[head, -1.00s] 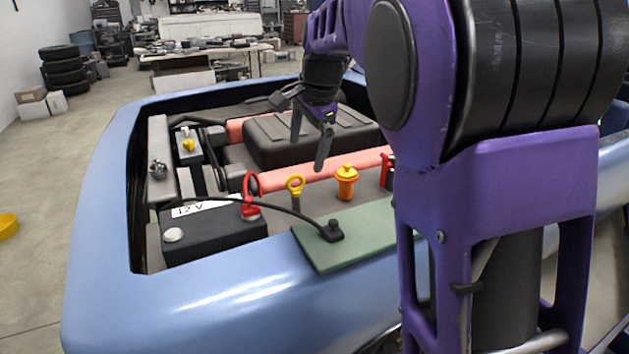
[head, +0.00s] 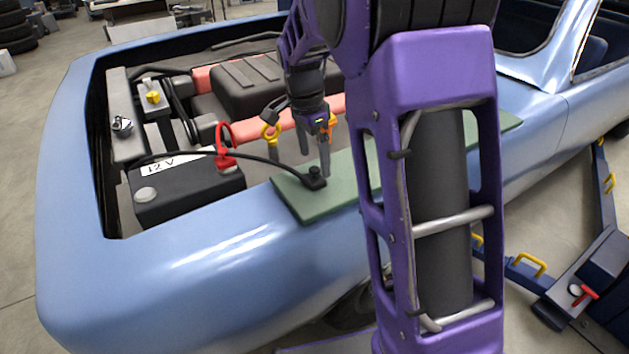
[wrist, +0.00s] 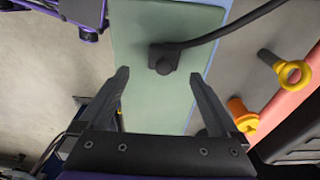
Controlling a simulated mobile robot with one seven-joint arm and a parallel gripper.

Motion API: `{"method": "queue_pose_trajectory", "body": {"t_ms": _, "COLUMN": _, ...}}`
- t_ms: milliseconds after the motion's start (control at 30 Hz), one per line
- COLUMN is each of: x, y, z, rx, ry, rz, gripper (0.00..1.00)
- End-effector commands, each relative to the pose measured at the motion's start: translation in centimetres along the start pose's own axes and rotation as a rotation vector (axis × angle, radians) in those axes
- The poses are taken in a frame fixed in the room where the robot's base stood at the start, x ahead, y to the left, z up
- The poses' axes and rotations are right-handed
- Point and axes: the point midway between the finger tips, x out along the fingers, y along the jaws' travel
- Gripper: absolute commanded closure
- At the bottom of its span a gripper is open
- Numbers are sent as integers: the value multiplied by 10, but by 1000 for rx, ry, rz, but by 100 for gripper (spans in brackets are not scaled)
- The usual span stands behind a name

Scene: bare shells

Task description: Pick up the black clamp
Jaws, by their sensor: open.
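The black clamp (head: 313,179) lies on the green mat (head: 300,208) on the blue car's fender, with a black cable running from it toward the battery. In the wrist view the clamp (wrist: 163,58) appears just beyond my fingertips, between their lines, on the mat (wrist: 135,30). My gripper (head: 316,163) is open and empty, pointing down just above and behind the clamp. In the wrist view my gripper (wrist: 159,75) shows both fingers spread, apart from the clamp.
The black battery (head: 190,195) with a red clamp (head: 225,158) sits left of the mat. A yellow dipstick ring (head: 271,134) and an orange cap (wrist: 242,117) stand close to my gripper. The fender's front surface is clear.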

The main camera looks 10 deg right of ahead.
Motion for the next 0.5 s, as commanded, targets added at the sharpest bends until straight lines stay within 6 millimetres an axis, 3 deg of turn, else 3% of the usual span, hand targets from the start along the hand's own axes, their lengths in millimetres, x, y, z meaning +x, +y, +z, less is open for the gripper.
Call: {"method": "queue_pose_trajectory", "body": {"t_ms": 500, "x": 54, "y": -5, "z": 4, "rx": -1, "ry": -1, "rz": 0, "gripper": 3}}
